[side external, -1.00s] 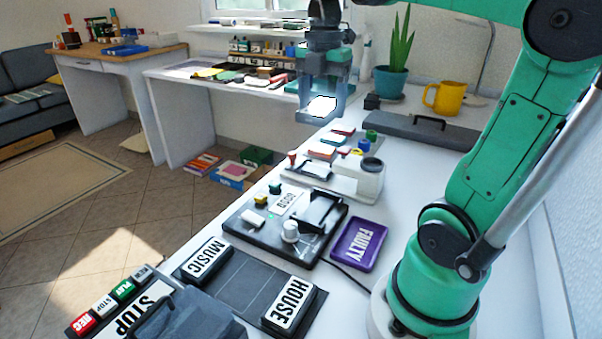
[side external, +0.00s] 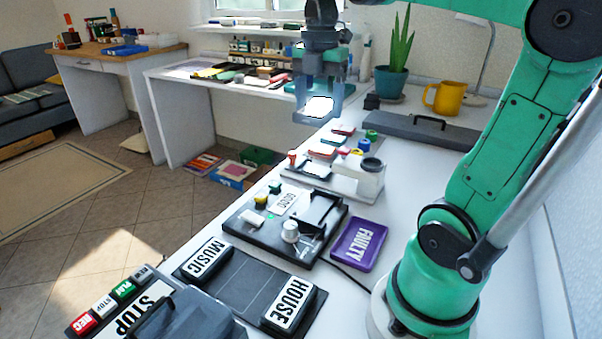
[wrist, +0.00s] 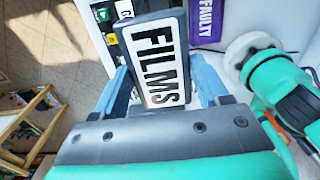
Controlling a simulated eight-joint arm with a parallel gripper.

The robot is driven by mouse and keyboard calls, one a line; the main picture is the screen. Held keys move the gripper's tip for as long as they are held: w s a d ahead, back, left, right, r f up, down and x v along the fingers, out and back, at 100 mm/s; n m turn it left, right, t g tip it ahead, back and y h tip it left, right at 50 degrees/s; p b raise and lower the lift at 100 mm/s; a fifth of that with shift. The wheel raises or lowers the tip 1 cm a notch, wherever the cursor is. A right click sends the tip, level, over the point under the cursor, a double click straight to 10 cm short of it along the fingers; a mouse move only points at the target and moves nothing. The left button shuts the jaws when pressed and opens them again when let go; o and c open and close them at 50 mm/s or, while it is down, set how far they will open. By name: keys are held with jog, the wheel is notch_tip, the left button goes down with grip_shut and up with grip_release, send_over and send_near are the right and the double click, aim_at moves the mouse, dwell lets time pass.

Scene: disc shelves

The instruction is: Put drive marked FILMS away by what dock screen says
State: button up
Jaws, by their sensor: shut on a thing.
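My gripper (side external: 316,117) is raised over the far part of the white bench and is shut on the FILMS drive (wrist: 160,60). The drive is dark with a white label, and the word FILMS reads clearly in the wrist view. In the side view its label (side external: 320,105) is a bright white patch between the fingers. The black dock (side external: 245,224) lies nearer on the bench, with a white knob, and its small screen (side external: 287,203) appears to read GOOD. A purple tray marked FAULTY (side external: 358,245) lies right of the dock and looks empty.
Drives marked MUSIC (side external: 205,257) and HOUSE (side external: 289,304) lie on a dark shelf (side external: 245,282) with bare room between them. A grey box by a STOP sign (side external: 150,309) is at front left. A white stand (side external: 362,184), yellow mug (side external: 444,97) and plant (side external: 390,80) are farther back.

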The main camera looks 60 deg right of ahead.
jog(key=w+a+f+n, duration=0.1)
jog(key=w+a+n, duration=0.3)
jog(key=a, duration=0.6)
jog(key=n, duration=0.5)
send_over(246, 283)
jog(key=f, duration=0.1)
notch_tip(246, 283, down, 20)
jog(key=shift+s+f, duration=0.1)
jog(key=o, duration=1.4)
jog(key=shift+f, duration=0.1)
